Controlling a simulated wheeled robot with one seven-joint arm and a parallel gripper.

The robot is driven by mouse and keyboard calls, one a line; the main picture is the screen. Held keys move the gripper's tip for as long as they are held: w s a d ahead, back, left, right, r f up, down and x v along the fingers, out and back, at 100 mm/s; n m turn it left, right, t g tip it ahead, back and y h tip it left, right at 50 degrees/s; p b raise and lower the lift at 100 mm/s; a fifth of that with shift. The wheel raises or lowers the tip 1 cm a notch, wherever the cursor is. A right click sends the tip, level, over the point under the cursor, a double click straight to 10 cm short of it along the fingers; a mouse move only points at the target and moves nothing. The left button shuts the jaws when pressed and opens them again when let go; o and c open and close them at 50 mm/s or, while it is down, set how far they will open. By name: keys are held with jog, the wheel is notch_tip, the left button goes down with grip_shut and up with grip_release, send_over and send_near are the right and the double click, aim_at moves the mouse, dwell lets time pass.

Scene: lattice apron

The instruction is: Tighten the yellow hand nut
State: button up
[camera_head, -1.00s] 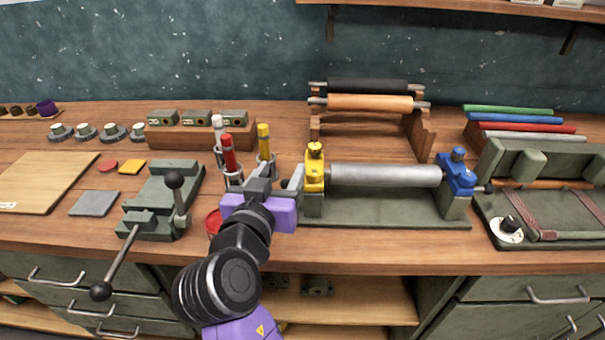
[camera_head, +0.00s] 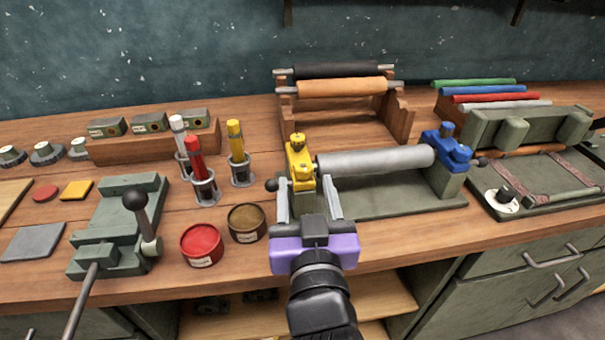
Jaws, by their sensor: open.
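The yellow hand nut (camera_head: 297,143) sits on top of the yellow clamp block (camera_head: 300,168) at the left end of a grey roller (camera_head: 375,160). The roller rests in a green stand (camera_head: 395,199), with a blue clamp block (camera_head: 447,150) at its right end. My gripper (camera_head: 308,186) is open, its two fingers spread apart in front of and below the yellow block. Nothing is between the fingers. The nut stands above and beyond the fingertips, apart from them. The gripper hides part of the stand's left support.
Red (camera_head: 201,244) and brown (camera_head: 246,223) round tins stand left of my gripper. Red, white and yellow markers stand upright in holders behind them. A green press with a black-knobbed lever (camera_head: 136,200) is further left. A roller rack (camera_head: 340,128) stands behind.

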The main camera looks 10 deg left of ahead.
aim_at(304, 175)
jog(key=shift+w+a, duration=0.2)
jog(key=shift+w, duration=0.65)
jog(key=shift+w+a, duration=0.15)
jog(key=shift+w, duration=0.7)
